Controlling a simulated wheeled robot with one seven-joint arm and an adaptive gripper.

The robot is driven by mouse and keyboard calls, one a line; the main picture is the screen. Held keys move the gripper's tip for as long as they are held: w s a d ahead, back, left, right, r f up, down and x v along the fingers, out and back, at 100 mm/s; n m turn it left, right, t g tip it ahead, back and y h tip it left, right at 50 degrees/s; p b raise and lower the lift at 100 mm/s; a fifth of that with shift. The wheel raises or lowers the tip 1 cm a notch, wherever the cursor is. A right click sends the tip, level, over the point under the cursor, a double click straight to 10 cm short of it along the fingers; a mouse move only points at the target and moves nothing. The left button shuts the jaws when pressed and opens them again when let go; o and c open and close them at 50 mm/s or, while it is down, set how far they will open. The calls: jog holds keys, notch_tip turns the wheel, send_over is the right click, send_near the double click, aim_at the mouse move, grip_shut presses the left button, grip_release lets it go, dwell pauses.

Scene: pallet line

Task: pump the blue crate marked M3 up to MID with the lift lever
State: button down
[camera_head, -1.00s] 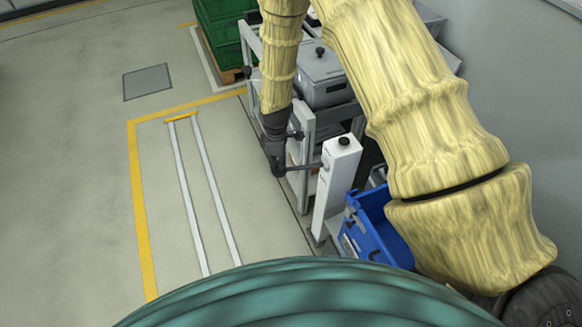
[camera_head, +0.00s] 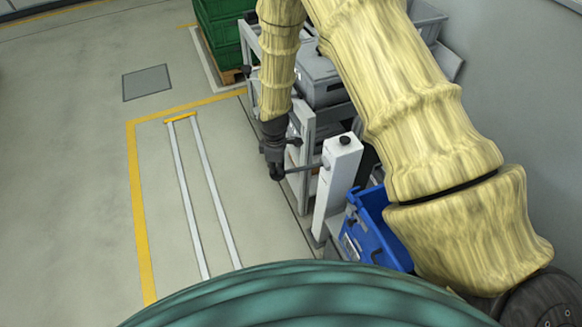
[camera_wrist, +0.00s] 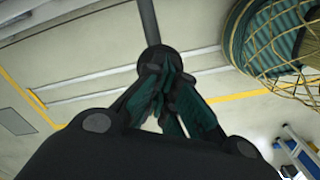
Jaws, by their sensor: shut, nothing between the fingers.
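The blue crate (camera_head: 385,243) sits low beside the white lift post (camera_head: 337,185), partly behind my arm. A pale label shows on its side, but I cannot read the marking. The lift lever (camera_head: 304,168) is a grey rod reaching left from the post, with its outer end slightly lower. My gripper (camera_head: 276,170) is at the lever's outer end, pointing down. In the wrist view, the lever's round dark end (camera_wrist: 155,58) lies right at my fingertips (camera_wrist: 166,78). The fingers are together with nothing gripped; I cannot tell whether they touch it. The crate's height marks are not readable.
A grey lidded box (camera_head: 318,80) stands on a rack behind the post. Green crates (camera_head: 222,35) are stacked on a pallet at the back. Floor rails (camera_head: 205,190) and a yellow line (camera_head: 142,220) run on the left, where the floor is clear.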

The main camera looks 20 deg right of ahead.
aim_at(276, 177)
jog(key=shift+f, duration=0.25)
jog(key=shift+a+f+b, duration=0.25)
jog(key=shift+f+b, duration=0.2)
jog(key=shift+f, duration=0.5)
jog(key=shift+a+f+b, duration=0.1)
jog(key=shift+f+b, duration=0.4)
jog(key=shift+f, duration=0.3)
jog(key=shift+f+b, duration=0.35)
jog(key=shift+f, duration=0.2)
jog(key=shift+d+r+p, duration=0.2)
jog(key=shift+r+p, duration=0.65)
jog(key=shift+r, duration=0.6)
jog(key=shift+d+r+p, duration=0.2)
jog(key=shift+r+p, duration=0.65)
jog(key=shift+r, duration=0.55)
jog(key=shift+d+r+p, duration=0.2)
jog(key=shift+r+p, duration=0.65)
jog(key=shift+r, duration=0.6)
